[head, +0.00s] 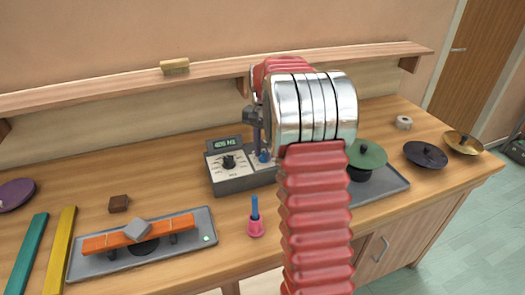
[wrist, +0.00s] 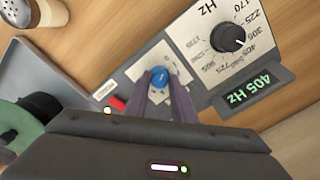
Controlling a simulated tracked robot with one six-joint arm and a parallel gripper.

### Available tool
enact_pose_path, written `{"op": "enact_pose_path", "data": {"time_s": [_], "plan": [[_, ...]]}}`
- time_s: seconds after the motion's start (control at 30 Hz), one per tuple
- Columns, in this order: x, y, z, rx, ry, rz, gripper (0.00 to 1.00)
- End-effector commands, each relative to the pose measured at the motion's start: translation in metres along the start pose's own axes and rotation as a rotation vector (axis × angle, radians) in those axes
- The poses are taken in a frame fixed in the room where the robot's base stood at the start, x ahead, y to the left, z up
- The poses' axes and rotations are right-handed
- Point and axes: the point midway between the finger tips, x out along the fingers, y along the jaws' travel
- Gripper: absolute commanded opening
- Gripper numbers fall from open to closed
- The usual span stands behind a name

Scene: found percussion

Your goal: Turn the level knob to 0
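A grey tone box (head: 245,180) stands on the bench, with a blue knob (head: 263,156) on the white panel at its right end. The wrist view shows this blue knob (wrist: 160,76) from above, with a pale pointer line on its top. My gripper (head: 259,143) points down at it. In the wrist view the fingertips (wrist: 161,84) flank the knob closely on both sides and look shut on it. A larger black knob (wrist: 228,36) sits on a frequency dial beside it. The green display (wrist: 255,90) reads 405 Hz. The level scale markings are not readable.
A red switch (wrist: 117,102) lies close to the fingers. A grey tray (head: 385,184) with a green disc (head: 366,154) stands to the right, partly behind my arm.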

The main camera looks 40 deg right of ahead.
Motion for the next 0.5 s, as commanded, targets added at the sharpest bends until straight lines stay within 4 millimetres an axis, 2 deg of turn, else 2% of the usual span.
{"op": "enact_pose_path", "data": {"time_s": [0.07,0.3,0.5], "plan": [[-0.0001,-0.0001,0.0,0.0,0.0,0.0,0.17],[-0.0002,-0.0007,0.0001,0.0,0.0,-0.001,0.0],[-0.0004,-0.0012,0.0002,-0.024,0.001,-0.002,0.0]]}}
